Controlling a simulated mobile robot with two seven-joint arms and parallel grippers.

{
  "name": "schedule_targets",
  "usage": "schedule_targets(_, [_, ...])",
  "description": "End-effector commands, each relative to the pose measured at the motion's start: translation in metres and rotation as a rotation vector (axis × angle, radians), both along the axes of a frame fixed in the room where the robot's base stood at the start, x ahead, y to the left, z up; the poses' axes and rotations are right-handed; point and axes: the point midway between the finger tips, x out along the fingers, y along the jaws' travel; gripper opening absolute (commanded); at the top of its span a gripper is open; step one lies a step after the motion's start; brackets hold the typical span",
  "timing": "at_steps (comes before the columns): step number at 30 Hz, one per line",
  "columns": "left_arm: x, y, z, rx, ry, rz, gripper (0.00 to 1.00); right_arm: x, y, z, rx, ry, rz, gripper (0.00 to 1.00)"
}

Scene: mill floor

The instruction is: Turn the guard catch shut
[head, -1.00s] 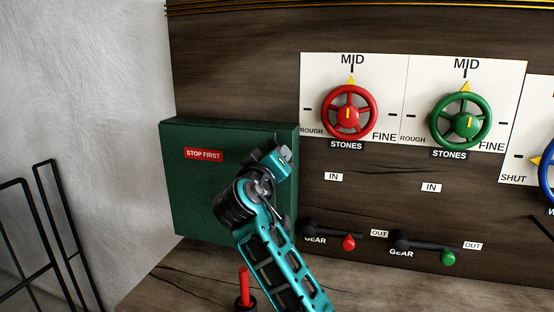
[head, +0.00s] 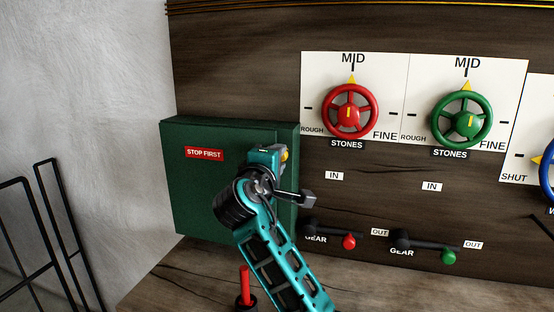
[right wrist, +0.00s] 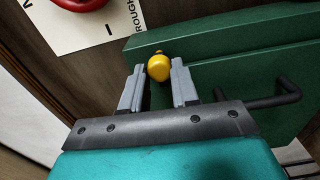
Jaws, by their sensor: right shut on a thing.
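The guard is a green box (head: 205,205) with a red STOP FIRST label, on the left of the wooden panel in the head view. Its catch has a round yellow knob (right wrist: 158,68), which in the right wrist view sits between the two grey fingertips. A sliver of the knob shows in the head view (head: 284,155) at the guard's right side. My right gripper (right wrist: 157,82) is shut on the knob. The right arm hides the guard's lower right part in the head view. My left gripper is not in view.
To the right are a red handwheel (head: 349,111), a green handwheel (head: 461,121) and two gear levers with a red knob (head: 348,242) and a green knob (head: 448,257). A red upright lever (head: 244,283) stands below the guard. A black handle (right wrist: 268,101) is on the guard.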

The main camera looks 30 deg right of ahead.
Motion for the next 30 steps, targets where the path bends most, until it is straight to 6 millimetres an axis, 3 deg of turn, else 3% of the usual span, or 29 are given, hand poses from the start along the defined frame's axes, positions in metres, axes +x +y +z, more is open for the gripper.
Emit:
schedule_targets(20, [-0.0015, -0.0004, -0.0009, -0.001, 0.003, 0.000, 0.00, 0.0002, 0.0007, -0.0014, -0.041, 0.051, 0.001, 0.00])
schedule_targets(21, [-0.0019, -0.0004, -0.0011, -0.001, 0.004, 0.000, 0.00, 0.0002, 0.0007, -0.0013, -0.041, 0.051, 0.001, 0.31])
schedule_targets(28, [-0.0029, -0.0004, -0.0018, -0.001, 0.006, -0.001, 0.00, 0.0002, 0.0004, -0.0009, -0.040, 0.049, 0.001, 0.53])
schedule_targets(30, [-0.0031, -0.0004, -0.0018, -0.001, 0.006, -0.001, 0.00, 0.0001, 0.0004, -0.0007, -0.040, 0.049, 0.001, 0.54])
